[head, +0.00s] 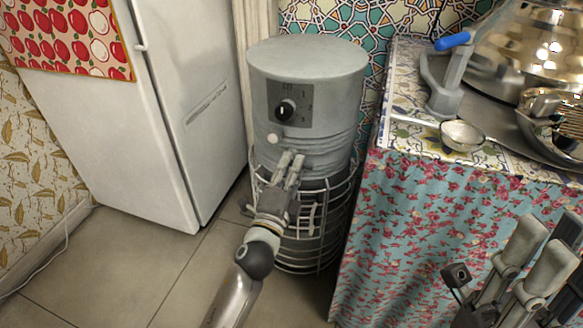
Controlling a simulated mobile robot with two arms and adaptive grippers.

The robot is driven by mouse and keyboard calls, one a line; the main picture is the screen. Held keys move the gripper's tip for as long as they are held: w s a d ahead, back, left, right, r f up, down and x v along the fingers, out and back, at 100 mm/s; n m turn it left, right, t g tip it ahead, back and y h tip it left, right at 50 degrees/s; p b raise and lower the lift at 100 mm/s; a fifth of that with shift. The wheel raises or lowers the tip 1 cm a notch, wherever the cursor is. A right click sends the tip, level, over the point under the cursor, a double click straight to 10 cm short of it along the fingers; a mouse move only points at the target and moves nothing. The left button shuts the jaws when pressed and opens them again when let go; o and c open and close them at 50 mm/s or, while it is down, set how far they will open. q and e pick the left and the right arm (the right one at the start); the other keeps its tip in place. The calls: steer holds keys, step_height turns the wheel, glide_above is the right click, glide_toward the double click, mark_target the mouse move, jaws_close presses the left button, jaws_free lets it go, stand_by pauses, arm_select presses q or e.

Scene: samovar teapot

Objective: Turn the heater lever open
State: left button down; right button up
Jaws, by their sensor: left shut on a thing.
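The heater (308,60) is a grey cylinder standing on the floor in the middle, with a wire cage around its lower part. A dark panel with numbers and a black round knob (285,110) is on its front. Below the panel, a small pale ball (272,138), apparently the end of the lever, sticks out. My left gripper (291,160) is at the heater's front just below the ball, shut on what seems to be the lever; its fingers hide most of it. My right gripper (550,240) is at the lower right, open and empty, cut by the picture's edge.
A white fridge (165,100) stands left of the heater. Tiled floor is free at the front left.

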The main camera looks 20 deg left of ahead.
arm_select(q)
steer(key=c, duration=1.4)
jaws_free()
steer(key=shift+c, duration=0.2)
steer(key=s+f, duration=0.1)
steer(key=s, duration=0.6)
steer(key=shift+s+f, duration=0.2)
steer(key=shift+a, duration=0.1)
